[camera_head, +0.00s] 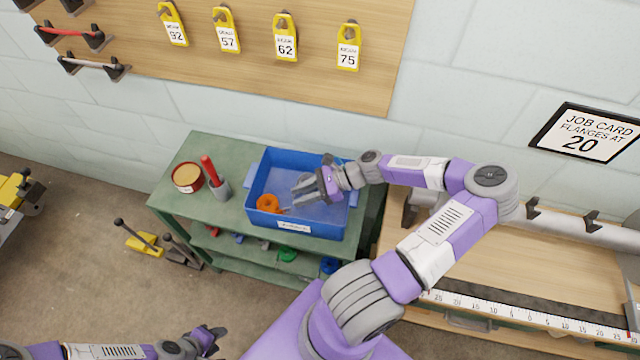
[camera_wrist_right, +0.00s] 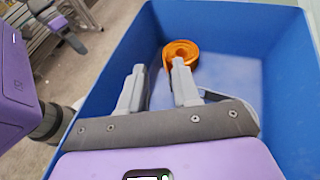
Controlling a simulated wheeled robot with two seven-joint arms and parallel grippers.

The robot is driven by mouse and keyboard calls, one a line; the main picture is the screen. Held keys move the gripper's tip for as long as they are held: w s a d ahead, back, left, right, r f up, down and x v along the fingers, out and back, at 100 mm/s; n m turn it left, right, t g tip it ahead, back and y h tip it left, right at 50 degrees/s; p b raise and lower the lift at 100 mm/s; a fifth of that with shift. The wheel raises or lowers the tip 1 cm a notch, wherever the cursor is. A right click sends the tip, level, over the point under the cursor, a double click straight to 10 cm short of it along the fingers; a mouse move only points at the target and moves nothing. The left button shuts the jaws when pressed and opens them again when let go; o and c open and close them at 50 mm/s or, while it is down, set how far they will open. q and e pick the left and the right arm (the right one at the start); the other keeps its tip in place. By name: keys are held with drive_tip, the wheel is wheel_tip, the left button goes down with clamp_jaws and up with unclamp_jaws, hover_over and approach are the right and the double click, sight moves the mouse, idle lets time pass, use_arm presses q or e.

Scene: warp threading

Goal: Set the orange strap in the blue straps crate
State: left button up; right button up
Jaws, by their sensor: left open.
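The orange strap (camera_head: 268,203) is a small roll lying inside the blue crate (camera_head: 338,220), near its left front corner in the head view. The strap also shows in the right wrist view (camera_wrist_right: 180,52), beyond the fingertips and partly covered by one finger. My right gripper (camera_head: 297,196) is low over the crate, to the right of the strap. In the right wrist view its fingers (camera_wrist_right: 160,75) are apart, with nothing seen gripped between them. My left gripper (camera_head: 214,338) is open and empty at the bottom of the head view, away from the crate.
Small coloured items sit on the shelf below. A wooden workbench (camera_head: 520,270) with a ruler is at right.

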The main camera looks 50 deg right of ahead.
drive_tip(key=p+v, duration=0.1)
drive_tip(key=v, duration=0.7)
drive_tip(key=shift+s, duration=0.1)
drive_tip(key=shift+p, duration=0.35)
